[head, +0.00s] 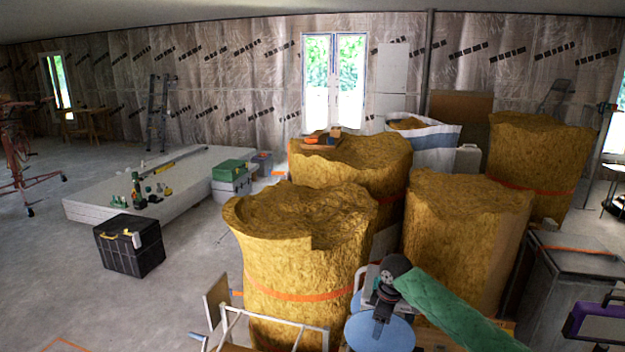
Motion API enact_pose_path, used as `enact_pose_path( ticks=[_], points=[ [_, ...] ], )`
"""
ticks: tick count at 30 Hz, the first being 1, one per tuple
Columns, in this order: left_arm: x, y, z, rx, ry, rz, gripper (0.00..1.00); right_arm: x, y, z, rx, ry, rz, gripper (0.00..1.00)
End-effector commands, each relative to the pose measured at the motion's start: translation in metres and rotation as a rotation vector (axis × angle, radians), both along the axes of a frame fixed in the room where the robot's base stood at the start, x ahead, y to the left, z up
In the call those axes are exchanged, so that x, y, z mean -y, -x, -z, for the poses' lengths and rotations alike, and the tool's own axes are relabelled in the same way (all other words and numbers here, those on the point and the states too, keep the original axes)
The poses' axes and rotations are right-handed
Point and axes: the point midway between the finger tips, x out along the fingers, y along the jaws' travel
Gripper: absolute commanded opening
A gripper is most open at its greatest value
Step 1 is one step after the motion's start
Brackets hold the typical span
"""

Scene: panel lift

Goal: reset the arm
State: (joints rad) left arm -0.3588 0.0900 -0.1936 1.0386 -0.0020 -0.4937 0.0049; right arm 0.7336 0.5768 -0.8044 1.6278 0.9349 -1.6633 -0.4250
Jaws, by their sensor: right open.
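My right arm comes in from the lower right with a green sleeve. Its gripper (381,318) is open and points down in front of a round blue surface (362,337). I see nothing held between its fingers, though they are small and dark here. My left gripper is not in view.
Large yellow insulation rolls (290,245) with orange straps stand close beyond my right gripper. A white metal frame (272,319) is at the bottom centre. A dark grey bin (560,290) and a purple-edged item (600,322) are at the right. The left floor has free room around a black toolbox (130,250).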

Motion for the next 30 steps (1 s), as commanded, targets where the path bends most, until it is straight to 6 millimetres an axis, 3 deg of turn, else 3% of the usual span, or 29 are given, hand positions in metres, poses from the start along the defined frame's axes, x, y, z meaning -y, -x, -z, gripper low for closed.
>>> enact_pose_path(
  ticks=[1, 3, 10, 17, 23, 30],
  points=[
    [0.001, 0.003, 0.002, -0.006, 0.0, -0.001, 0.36, -0.006, 0.006, 0.025, -0.003, -0.017, 0.022, 0.64],
    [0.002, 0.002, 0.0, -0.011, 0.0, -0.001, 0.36, -0.013, 0.011, 0.054, 0.005, -0.039, 0.061, 0.64],
    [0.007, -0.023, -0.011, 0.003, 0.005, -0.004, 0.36, -0.028, 0.036, 0.149, 0.027, -0.1, 0.195, 0.64],
    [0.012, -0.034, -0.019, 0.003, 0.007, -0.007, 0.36, -0.036, 0.078, 0.244, 0.038, -0.144, 0.336, 0.64],
    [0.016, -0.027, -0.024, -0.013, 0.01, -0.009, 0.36, -0.038, 0.128, 0.325, 0.041, -0.164, 0.459, 0.64],
    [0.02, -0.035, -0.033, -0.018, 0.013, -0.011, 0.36, -0.034, 0.206, 0.418, 0.04, -0.164, 0.606, 0.64]
  ],
)
